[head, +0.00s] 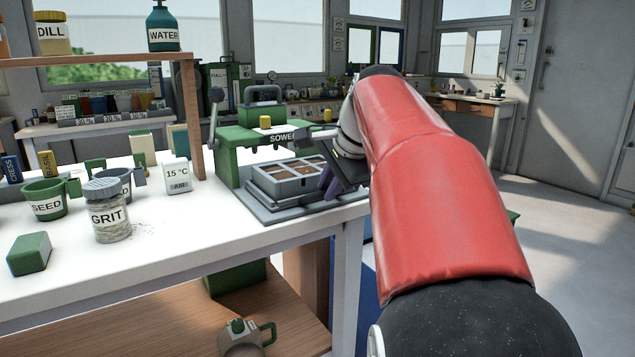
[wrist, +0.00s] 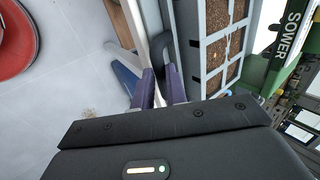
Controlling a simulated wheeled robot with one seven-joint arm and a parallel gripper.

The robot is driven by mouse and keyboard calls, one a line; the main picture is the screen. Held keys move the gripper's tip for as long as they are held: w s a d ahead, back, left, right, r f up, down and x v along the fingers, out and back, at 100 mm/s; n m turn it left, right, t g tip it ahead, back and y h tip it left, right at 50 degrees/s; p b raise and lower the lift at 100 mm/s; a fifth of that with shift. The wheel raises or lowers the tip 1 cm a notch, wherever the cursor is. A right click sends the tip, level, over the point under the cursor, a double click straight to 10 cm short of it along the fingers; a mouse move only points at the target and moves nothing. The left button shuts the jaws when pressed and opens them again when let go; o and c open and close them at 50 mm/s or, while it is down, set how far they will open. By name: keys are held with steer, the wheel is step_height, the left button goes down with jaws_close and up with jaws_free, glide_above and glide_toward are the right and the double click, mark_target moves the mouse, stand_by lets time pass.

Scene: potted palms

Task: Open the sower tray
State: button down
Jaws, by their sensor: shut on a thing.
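The sower (head: 238,160) is a green machine with a SOWER label on the white bench; its green side with the label also shows in the wrist view (wrist: 290,40). The sower tray (head: 285,187) is grey, with brown-filled cells, and sits at the front of the machine on a grey base. In the wrist view the tray (wrist: 192,60) is on the right. My gripper (wrist: 161,88) has purple fingers, shut on the tray's dark curved handle (wrist: 167,45) at its outer side. In the head view my arm partly hides the grip.
On the bench to the left stand a grit jar (head: 108,215), a green seed cup (head: 45,200), a green block (head: 29,254) and a 15 °C box (head: 177,177). A wooden shelf post (head: 190,115) rises beside the sower. Open floor (head: 570,250) lies to the right.

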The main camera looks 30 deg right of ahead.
steer(key=shift+s, duration=0.55)
steer(key=c, duration=1.4)
jaws_free()
steer(key=shift+r, duration=0.1)
steer(key=p+v, duration=0.1)
steer(key=v, duration=0.6)
steer(key=shift+s+r, duration=0.2)
steer(key=shift+r, duration=0.05)
steer(key=s+a+f+n, duration=0.4)
steer(key=a+f+n, duration=0.2)
steer(key=f, duration=0.2)
steer(key=s+a+f+n, duration=0.5)
steer(key=a+f, duration=0.1)
steer(key=f, duration=0.3)
steer(key=s+a+f+n+g, duration=0.1)
steer(key=s+a+f+n, duration=0.4)
steer(key=f, duration=0.4)
steer(key=shift+a+n+p, duration=0.45)
steer(key=shift+a+n, duration=0.1)
steer(key=shift+n, duration=0.25)
